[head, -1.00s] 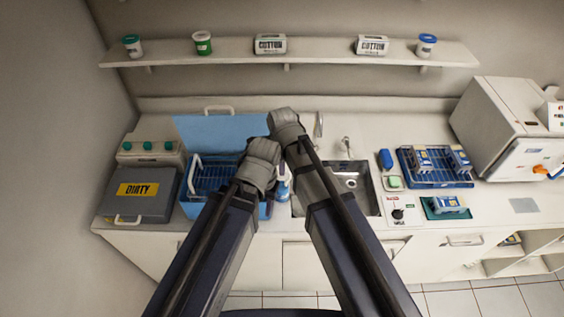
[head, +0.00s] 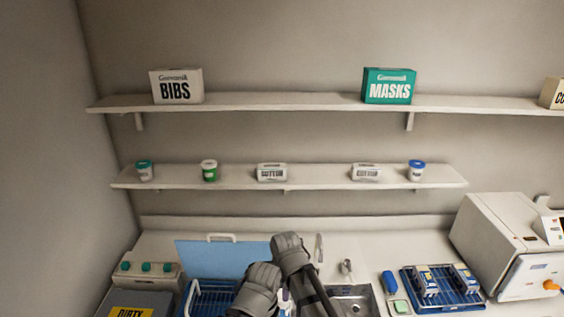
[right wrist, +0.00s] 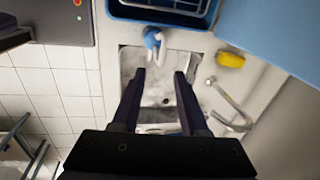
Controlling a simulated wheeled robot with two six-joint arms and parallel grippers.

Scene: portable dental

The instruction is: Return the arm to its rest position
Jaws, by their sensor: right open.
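My right arm comes up from the bottom of the head view and ends at a grey wrist (head: 290,250) in front of the sink. Its fingers are hidden there. In the right wrist view my right gripper (right wrist: 160,76) is open, with its two dark fingers apart over the sink (right wrist: 160,98) and nothing held between them. My left arm's grey wrist (head: 260,285) shows just left of the right one, close to it. The left gripper's fingers are hidden, so their state does not show.
A blue tub with an open lid (head: 222,259) stands left of the wrists. A blue and white bottle (right wrist: 152,40) is at the sink's edge, with a tap (right wrist: 232,100) beside it. A blue rack (head: 440,285) and white machine (head: 500,240) stand right. Shelves (head: 320,180) hang above.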

